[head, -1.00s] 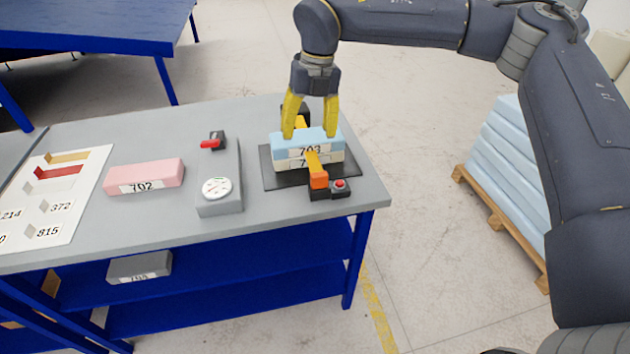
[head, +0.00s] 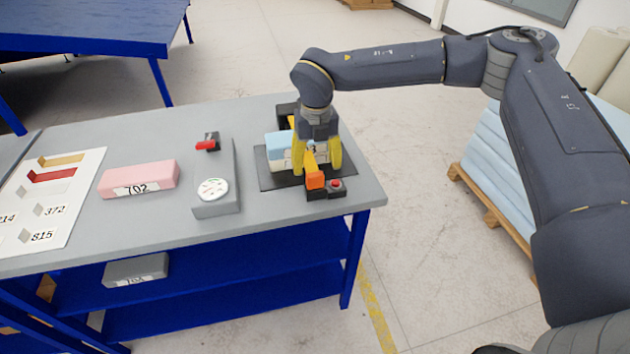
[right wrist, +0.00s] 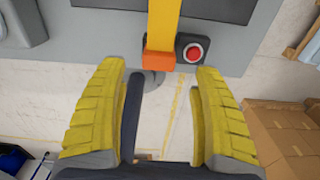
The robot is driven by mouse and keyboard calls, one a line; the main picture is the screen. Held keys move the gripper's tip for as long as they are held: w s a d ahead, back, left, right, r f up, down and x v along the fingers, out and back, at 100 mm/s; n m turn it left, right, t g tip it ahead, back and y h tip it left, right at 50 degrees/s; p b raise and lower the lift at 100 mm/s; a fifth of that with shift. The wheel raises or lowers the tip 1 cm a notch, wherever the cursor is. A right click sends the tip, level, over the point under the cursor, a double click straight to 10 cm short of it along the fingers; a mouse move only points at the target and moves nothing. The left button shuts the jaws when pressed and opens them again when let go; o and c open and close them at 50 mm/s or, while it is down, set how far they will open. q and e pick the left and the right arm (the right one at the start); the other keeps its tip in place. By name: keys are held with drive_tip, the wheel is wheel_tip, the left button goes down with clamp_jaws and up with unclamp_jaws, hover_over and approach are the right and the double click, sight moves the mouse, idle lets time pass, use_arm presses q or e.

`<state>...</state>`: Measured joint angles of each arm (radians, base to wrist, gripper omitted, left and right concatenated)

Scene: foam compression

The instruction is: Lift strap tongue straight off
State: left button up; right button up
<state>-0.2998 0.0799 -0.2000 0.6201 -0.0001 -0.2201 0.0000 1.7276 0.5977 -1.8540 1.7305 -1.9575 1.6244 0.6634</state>
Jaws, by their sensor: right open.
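The strap (right wrist: 164,22) is a yellow-orange band across the stacked foam blocks. Its bright orange tongue (head: 315,181) hangs at the front edge of the dark base plate (head: 265,175), beside a red button (head: 335,184). The tongue also shows in the right wrist view (right wrist: 160,61). My right gripper (head: 317,170) is open and points down, its yellow fingers on either side of the tongue end. In the right wrist view the fingertips (right wrist: 160,68) straddle the tongue with gaps. The light blue foam block (head: 279,144) is partly hidden by the gripper. My left gripper is out of view.
A grey gauge unit (head: 216,200) with a red lever (head: 206,145) stands left of the base plate. A pink block (head: 140,179) and a label board (head: 70,165) lie further left. The table's front right corner is bare.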

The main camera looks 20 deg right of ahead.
sight(315, 174)
drive_tip(key=shift+w+a+f, duration=0.1)
drive_tip(key=shift+w+f, duration=0.05)
drive_tip(key=shift+f, duration=2.95)
drive_tip(key=shift+c, duration=0.4)
drive_tip(key=c, duration=1.2)
